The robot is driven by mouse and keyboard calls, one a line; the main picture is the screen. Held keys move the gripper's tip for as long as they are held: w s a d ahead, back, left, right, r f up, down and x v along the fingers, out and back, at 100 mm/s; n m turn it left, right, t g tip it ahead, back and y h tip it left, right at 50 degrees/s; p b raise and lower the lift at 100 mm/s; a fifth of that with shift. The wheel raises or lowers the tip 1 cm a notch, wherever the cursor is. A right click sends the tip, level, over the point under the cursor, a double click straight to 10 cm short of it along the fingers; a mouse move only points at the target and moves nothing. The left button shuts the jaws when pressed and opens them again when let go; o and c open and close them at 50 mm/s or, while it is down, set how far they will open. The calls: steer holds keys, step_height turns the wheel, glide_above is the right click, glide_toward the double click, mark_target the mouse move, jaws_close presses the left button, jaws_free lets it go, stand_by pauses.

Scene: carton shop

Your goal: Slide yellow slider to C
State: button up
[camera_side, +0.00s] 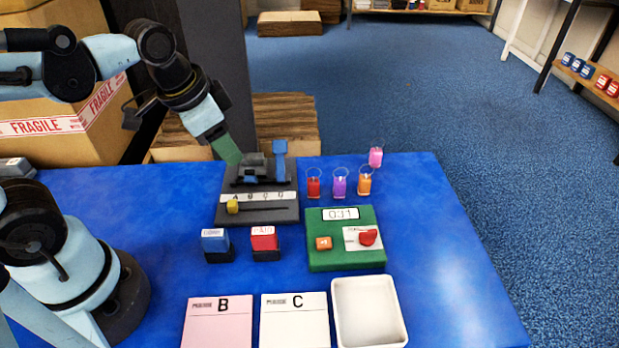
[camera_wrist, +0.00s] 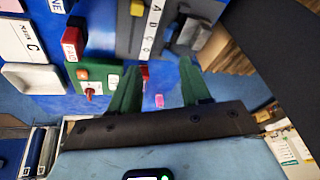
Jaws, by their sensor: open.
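The yellow slider (camera_side: 233,207) sits at the left end of a dark slot, below the letter A of a white label strip (camera_side: 258,196). The strip and slot are on a dark grey board (camera_side: 285,214). The yellow slider also shows at the top of the wrist view (camera_wrist: 137,8), beside the A. The letter C is farther along the strip, to the right in the side view. My gripper (camera_side: 232,158) is above the board's back left part, behind the slider and apart from it. In the wrist view its green fingers (camera_wrist: 160,65) are spread, with nothing held between them.
A blue upright part (camera_side: 280,147) and dark blocks stand on the board's back. Blue (camera_side: 215,240) and red (camera_side: 264,239) stamps and a green timer box (camera_side: 345,255) are in front. A white tray (camera_side: 401,325) is nearer.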

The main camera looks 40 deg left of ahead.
mark_target(235, 202)
steer(key=shift+s+d+f+m+g, duration=0.2)
steer(key=shift+f+m+g, duration=0.55)
steer(key=shift+f, duration=1.2)
steer(key=shift+s+d+f+m+g, duration=0.15)
steer(key=shift+f+m+g, duration=0.65)
steer(key=shift+f, duration=1.15)
steer(key=shift+s+d+f+m+g, duration=0.2)
steer(key=shift+f+m+g, duration=0.25)
steer(key=shift+f+m, duration=1.05)
steer(key=shift+f+n, duration=0.45)
steer(key=shift+f, duration=0.05)
jaws_close()
